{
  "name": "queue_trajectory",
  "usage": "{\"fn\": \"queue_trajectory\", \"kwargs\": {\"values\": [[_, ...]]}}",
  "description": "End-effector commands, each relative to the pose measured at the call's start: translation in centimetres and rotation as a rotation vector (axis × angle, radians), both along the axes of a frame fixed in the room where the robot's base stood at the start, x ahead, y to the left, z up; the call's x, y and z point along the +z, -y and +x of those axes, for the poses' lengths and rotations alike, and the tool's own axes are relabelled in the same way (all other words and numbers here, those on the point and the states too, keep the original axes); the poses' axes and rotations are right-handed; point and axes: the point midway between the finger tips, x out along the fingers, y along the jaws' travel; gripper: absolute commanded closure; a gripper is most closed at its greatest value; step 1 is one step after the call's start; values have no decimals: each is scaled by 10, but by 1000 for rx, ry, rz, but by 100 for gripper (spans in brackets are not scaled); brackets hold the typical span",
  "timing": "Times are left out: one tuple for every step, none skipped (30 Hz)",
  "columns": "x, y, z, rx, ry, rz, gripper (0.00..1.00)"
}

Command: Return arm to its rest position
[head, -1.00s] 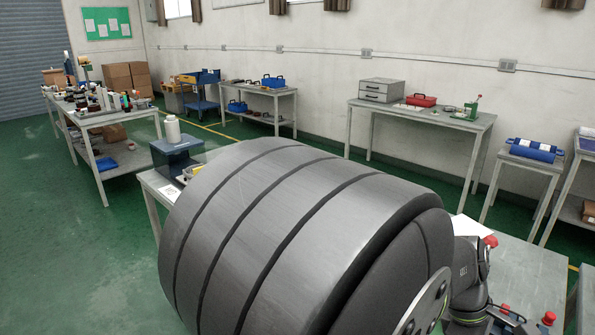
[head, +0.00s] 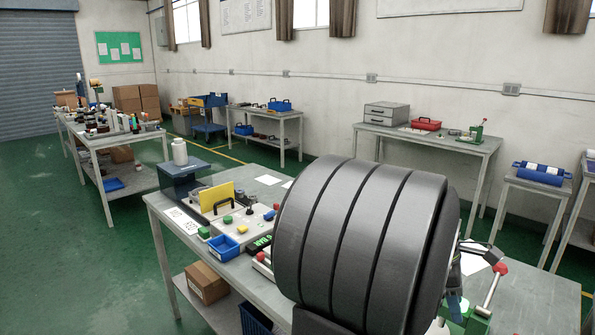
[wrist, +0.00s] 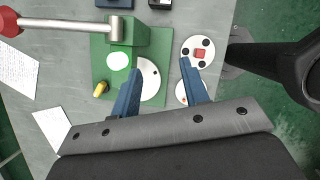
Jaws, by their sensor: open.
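My gripper (wrist: 161,66) is open and empty in the wrist view, its two blue fingers apart. It hangs over a grey bench top (wrist: 60,62). Below and around the fingers is a green fixture (wrist: 99,73) with a metal lever ending in a red knob (wrist: 8,22). White round discs with dark dots lie by the fingertips, one (wrist: 199,50) beside the right finger. I cannot tell the exact height above them. In the head view a large dark ribbed cylinder, apparently my own arm link, hides much of the bench and most of the gripper.
A red-knobbed lever (head: 500,268) stands right of the cylinder. Other tables line the wall. Green floor is clear at left.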

Motion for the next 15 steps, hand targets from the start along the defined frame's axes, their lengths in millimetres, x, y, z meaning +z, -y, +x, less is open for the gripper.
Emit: {"fn": "queue_trajectory", "kwargs": {"values": [[1, -3, 11, 20, -1, 0, 59], [3, -4, 17, 30, 0, 0, 59], [5, -6, 24, 44, 1, -1, 59], [6, -7, 30, 55, 1, 0, 59], [7, -9, 36, 65, 1, 0, 59], [8, -11, 43, 80, 1, 1, 59], [10, -13, 49, 91, 0, 1, 59], [11, -15, 54, 101, 1, 1, 59], [12, -17, 62, 115, 0, 1, 59], [14, -19, 67, 125, 1, 1, 59], [15, -22, 73, 135, 0, 1, 59], [16, -24, 80, 149, 2, 0, 59], [17, -27, 86, 161, 2, 1, 59], [18, -29, 91, 171, 1, 2, 59], [20, -33, 98, 185, 1, 2, 59]]}}
